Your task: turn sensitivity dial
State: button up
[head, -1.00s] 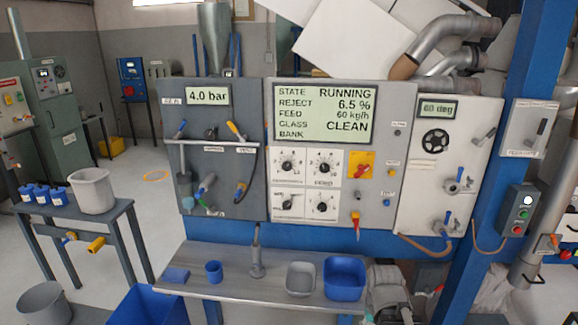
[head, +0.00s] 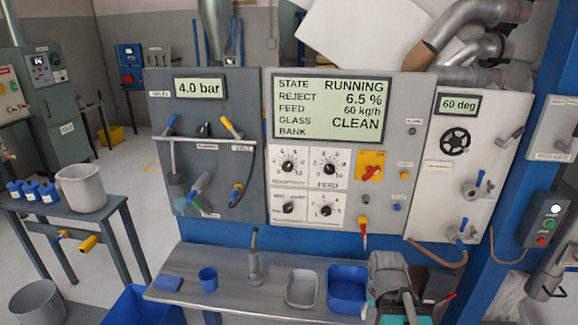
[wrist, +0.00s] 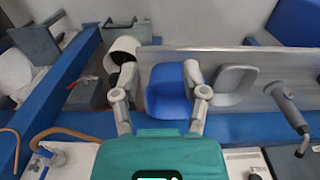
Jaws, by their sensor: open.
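The sensitivity dial appears to be the upper-left black knob (head: 288,166) of a group on a white panel (head: 309,208) below the display; its small label is blurred. The knob is round with a light scale around it, and its exact setting is too small to read. My gripper (wrist: 160,75) is open and empty in the wrist view, its two grey fingers spread over the bench with the blue bin (wrist: 168,92) beyond them. In the head view my grey and teal arm is at the lower right, below and right of the dial and apart from it.
A display (head: 331,108) reads RUNNING, 6.5 %, 60 kg/h, CLEAN. A red handle on a yellow plate (head: 371,160) sits right of the dials. The bench (head: 225,285) below holds a blue cup (head: 208,279), a grey bin (head: 301,288) and a blue bin. The space before the dials is clear.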

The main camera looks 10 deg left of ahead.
jog(key=o, duration=0.4)
jog(key=shift+w, duration=0.2)
jog(key=shift+o, duration=0.6)
jog(key=shift+w, duration=0.25)
jog(key=w+a+r+n+t+h+p, duration=0.1)
jog(key=w+a+r+n+t+h, duration=0.2)
jog(key=w, duration=0.4)
jog(key=w+a+r+n+t+h, duration=0.1)
jog(key=w+r+n+t, duration=0.1)
jog(key=w+r+t, duration=0.3)
jog(key=w+a+r+n+t+h+p, duration=0.1)
jog(key=w+a+r+n+t+h, duration=0.15)
jog(key=w, duration=0.55)
jog(key=w+a+r+n+t+y, duration=0.2)
jog(key=a+r+n, duration=0.1)
jog(key=a, duration=0.4)
jog(key=w+a+r+n+t+y, duration=0.2)
jog(key=a+r+n+t, duration=0.1)
jog(key=a, duration=0.4)
jog(key=w+a+r+n+t+y+p, duration=0.1)
jog(key=w+a+r+n+t+y, duration=0.1)
jog(key=a+r+n, duration=0.3)
jog(key=w+a+n, duration=0.1)
jog(key=a+n, duration=0.1)
jog(key=shift+a, duration=0.4)
jog(key=shift+t, duration=0.25)
